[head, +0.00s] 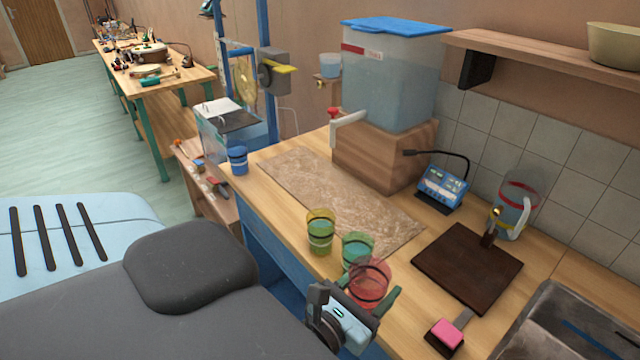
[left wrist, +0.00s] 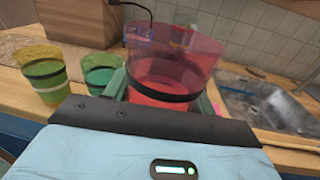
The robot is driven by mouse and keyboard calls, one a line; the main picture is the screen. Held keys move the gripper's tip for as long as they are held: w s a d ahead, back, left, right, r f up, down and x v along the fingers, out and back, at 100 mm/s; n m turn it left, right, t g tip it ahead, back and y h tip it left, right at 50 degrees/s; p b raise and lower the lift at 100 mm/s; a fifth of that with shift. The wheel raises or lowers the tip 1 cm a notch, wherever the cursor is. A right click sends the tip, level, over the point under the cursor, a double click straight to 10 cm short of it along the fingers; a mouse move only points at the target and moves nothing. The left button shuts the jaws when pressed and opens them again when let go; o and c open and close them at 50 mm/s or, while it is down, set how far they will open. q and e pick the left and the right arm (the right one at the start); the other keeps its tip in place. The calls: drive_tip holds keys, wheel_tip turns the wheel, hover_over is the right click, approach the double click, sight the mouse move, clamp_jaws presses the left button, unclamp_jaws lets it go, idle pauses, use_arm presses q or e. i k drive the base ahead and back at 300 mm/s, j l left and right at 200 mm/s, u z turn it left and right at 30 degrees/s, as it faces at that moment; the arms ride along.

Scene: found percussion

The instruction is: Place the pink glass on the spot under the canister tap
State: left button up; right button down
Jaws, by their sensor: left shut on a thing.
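The pink glass (head: 370,280), translucent with a dark band, is between the fingers of my left gripper (head: 376,298), which is shut on it. It also fills the middle of the left wrist view (left wrist: 170,72), upright. The canister (head: 392,80) is a clear box with a blue lid on a wooden block (head: 385,155). Its tap (head: 346,126) has a red handle and points left, over the far part of a mottled mat (head: 300,184). I cannot make out a separate marked spot below the tap. My right gripper is not in view.
A yellow-green glass (head: 320,234) and a teal glass (head: 357,250) stand just left of the pink one. A blue cup (head: 238,160) stands at the far left edge. A dark board (head: 466,268), a small blue device (head: 441,186) and a sink (head: 575,320) lie right. The mat is bare.

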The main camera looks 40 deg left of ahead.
sight(331, 191)
drive_tip(key=j, duration=1.5)
drive_tip(key=i, duration=0.55)
